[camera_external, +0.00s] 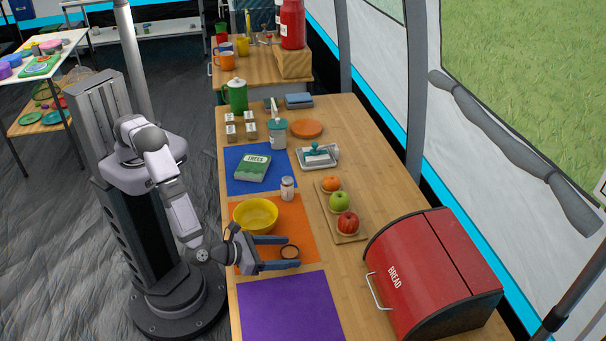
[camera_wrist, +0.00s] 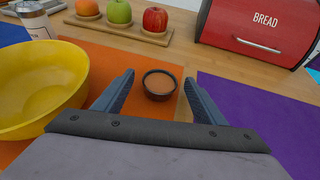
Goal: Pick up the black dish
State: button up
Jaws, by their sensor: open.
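The black dish (camera_wrist: 160,84) is a small round bowl with a dark rim and a brownish inside. It stands on the orange mat (camera_wrist: 108,70). In the external view the dish (camera_external: 289,252) shows between the fingers near their tips. My gripper (camera_external: 280,252) is open and low over the mat, its fingers pointing right. In the wrist view my gripper (camera_wrist: 160,92) has one finger on each side of the dish, with a gap on both sides. Neither finger appears to touch it.
A yellow bowl (camera_wrist: 38,85) stands close beside my left finger in the wrist view. A purple mat (camera_external: 290,308) lies bare on the near side. A fruit board (camera_external: 349,238) and a red bread box (camera_external: 430,270) stand beyond.

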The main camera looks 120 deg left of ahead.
aim_at(284, 253)
jog(key=c, duration=1.2)
jog(key=shift+r, duration=0.15)
notch_tip(284, 253, up, 10)
jog(key=shift+f+b, duration=0.1)
jog(key=shift+b, duration=0.25)
